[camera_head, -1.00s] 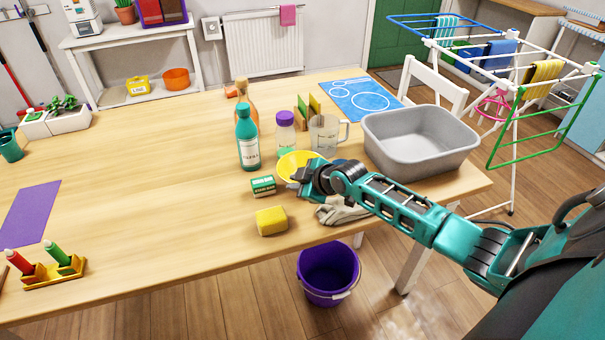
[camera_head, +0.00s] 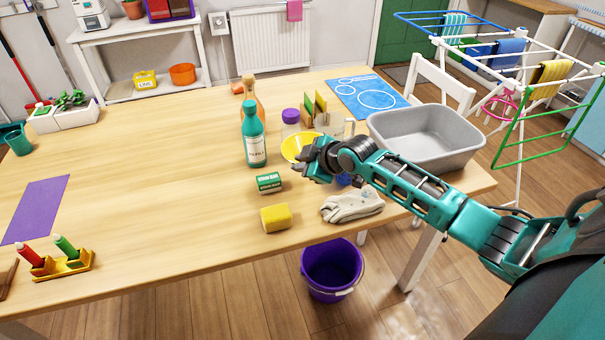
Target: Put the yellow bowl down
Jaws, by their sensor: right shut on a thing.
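The yellow bowl (camera_head: 292,147) is right of the teal bottle (camera_head: 254,136) and in front of the jar with a purple lid (camera_head: 291,117), covering the jar's lower part. My right gripper (camera_head: 306,166) is shut on the bowl's near right rim. The gripper hides part of the bowl. The bowl looks held above the wooden table (camera_head: 170,180), though the height of the gap is hard to tell. My left gripper is not in view.
A grey basin (camera_head: 425,140) stands right, behind my arm. A clear jug is partly hidden by my arm. The table's left middle is clear.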

